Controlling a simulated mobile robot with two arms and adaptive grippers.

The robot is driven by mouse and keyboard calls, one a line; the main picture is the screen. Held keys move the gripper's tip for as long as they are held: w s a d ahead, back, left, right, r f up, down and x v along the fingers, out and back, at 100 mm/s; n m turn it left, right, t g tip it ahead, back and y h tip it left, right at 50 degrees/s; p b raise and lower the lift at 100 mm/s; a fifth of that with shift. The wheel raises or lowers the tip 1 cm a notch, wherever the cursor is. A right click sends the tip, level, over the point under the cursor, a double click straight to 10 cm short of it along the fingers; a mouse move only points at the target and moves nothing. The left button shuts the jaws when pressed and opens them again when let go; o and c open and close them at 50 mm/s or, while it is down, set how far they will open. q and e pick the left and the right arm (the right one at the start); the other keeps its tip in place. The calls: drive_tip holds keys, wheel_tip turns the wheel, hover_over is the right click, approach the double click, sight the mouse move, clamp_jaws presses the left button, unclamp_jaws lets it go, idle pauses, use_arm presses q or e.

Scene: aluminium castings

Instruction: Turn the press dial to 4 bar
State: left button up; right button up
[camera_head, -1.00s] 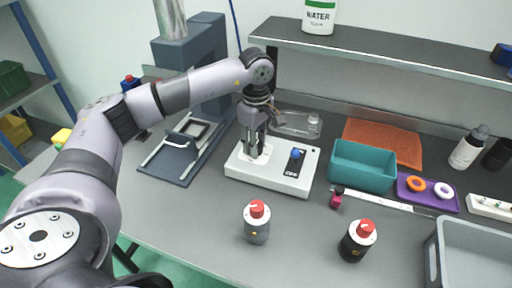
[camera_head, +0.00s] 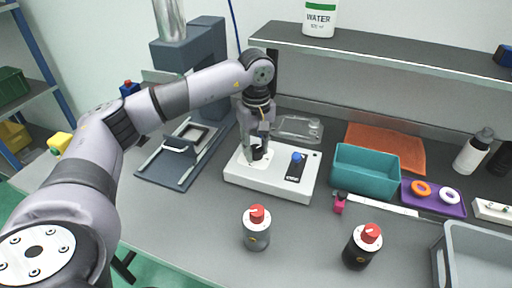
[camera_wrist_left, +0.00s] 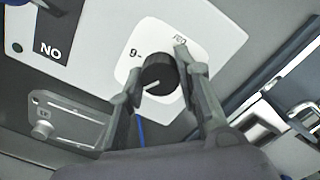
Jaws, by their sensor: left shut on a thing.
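The press dial (camera_wrist_left: 158,76) is a black knob with a pale pointer line on a white scale plate, in the left wrist view. A "9" mark and a partly hidden "bar" label show beside it. The other scale marks are hidden or out of view. My left gripper (camera_wrist_left: 160,82) is shut on the dial, one finger at each side. In the head view my left gripper (camera_head: 257,153) reaches down onto the white control box (camera_head: 270,184), and the dial is mostly hidden between its fingers. My right gripper is not in view.
The box also carries a blue-topped lever (camera_head: 296,158). A teal bin (camera_head: 365,173), purple tray (camera_head: 433,198) and grey crate (camera_head: 470,250) lie right. Two red-capped bottles, one grey (camera_head: 256,230) and one black (camera_head: 361,247), stand in front. A shelf (camera_head: 390,50) runs behind.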

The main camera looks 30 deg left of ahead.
sight(256, 148)
use_arm(q)
drive_tip(key=o, duration=1.1)
drive_tip(key=shift+o, duration=0.2)
drive_tip(key=shift+r, duration=0.1)
wheel_tip(256, 148, up, 12)
idle(0.3)
